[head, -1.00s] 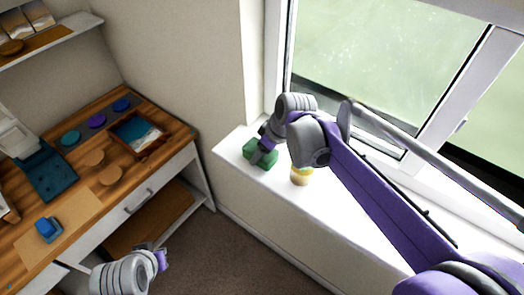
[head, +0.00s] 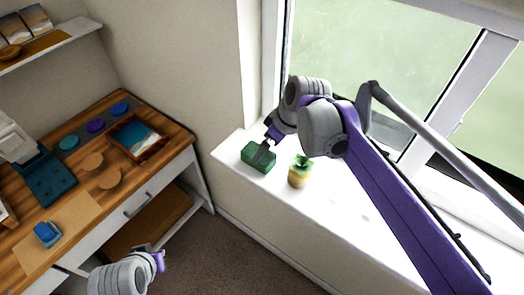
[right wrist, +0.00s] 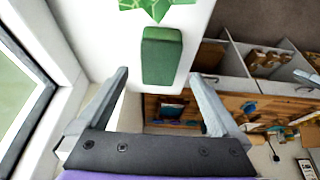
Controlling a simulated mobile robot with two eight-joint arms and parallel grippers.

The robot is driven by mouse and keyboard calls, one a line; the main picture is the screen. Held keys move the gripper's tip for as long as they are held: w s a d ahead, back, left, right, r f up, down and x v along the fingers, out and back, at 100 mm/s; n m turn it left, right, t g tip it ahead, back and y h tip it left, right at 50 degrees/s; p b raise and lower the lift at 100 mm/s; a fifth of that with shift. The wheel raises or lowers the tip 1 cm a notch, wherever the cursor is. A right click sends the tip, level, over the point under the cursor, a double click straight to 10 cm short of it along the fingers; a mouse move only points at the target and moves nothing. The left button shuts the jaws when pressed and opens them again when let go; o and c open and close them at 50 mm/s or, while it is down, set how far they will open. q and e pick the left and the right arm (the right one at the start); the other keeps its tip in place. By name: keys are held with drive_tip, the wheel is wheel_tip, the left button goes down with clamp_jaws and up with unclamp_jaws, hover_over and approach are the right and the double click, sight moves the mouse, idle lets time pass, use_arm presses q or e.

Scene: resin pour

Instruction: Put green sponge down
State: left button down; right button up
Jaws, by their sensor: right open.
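The green sponge (head: 256,160) rests on the white windowsill (head: 345,222), near its left end. In the right wrist view the sponge (right wrist: 161,55) lies free beyond and between the two fingertips. My right gripper (head: 266,146) is open and empty just above the sponge; the wrist view shows its fingers (right wrist: 158,74) spread apart with a gap to the sponge. My left gripper (head: 153,254) is low in the head view, in front of the desk, and its fingers are too small to read.
A small potted plant (head: 299,176) stands on the sill just right of the sponge. The window is behind. The wooden desk at left holds a blue block (head: 47,233), coloured discs and a framed tray (head: 138,137). The sill to the right looks clear.

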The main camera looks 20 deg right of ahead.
use_arm(q)
drive_tip(key=shift+w+r, duration=0.15)
drive_tip(key=shift+r, duration=0.1)
use_arm(e)
drive_tip(key=v, duration=0.5)
drive_tip(key=shift+s+r, duration=0.1)
drive_tip(key=shift+r, duration=0.1)
